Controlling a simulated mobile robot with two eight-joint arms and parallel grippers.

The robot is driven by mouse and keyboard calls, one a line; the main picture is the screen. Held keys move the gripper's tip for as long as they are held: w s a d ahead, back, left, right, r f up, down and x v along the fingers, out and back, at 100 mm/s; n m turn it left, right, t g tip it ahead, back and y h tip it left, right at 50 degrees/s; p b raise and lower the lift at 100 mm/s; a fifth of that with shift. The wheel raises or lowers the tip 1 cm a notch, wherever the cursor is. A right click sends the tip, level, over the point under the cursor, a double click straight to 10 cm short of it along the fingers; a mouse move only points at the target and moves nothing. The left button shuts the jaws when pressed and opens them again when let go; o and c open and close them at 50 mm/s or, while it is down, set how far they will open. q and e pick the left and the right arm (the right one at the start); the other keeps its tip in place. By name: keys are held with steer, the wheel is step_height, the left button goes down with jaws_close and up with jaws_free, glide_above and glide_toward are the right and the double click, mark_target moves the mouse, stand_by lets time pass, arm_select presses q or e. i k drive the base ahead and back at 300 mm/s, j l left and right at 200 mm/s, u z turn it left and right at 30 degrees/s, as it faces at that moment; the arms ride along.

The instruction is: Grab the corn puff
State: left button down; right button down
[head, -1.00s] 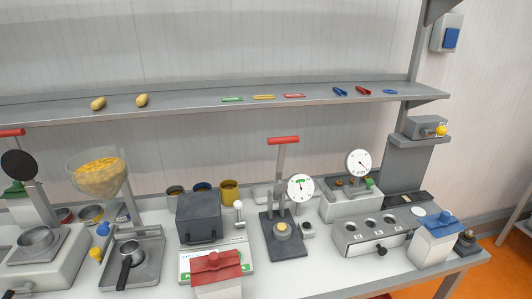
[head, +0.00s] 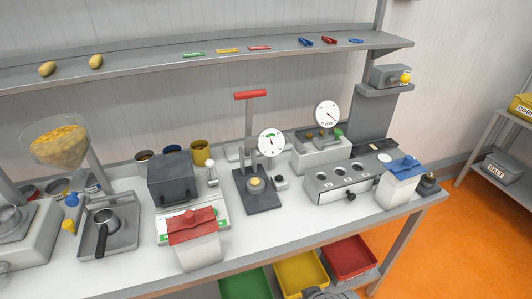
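A yellow box (head: 521,107) at the right edge has lettering that starts "CORN"; the rest is cut off by the frame. It stands on the upper level of a grey rack, far from the bench. Whether it is the corn puff cannot be told. Two tan oval pieces, one (head: 47,69) and another (head: 96,62), lie on the wall shelf at the left; no label shows on them. A hopper (head: 58,143) of yellow-orange bits stands on the bench at the left. Neither gripper can be made out.
The white bench (head: 285,222) is crowded with presses, gauges and pots. Red (head: 350,258), yellow (head: 300,272) and green (head: 244,284) bins sit beneath it. A grey box marked "SALT" (head: 503,168) is on the rack's lower level. Orange floor (head: 440,240) lies open between bench and rack.

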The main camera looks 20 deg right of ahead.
mark_target(255, 181)
steer(key=l+u, duration=1.1)
steer(key=k+j, duration=0.05)
steer(key=j, duration=0.1)
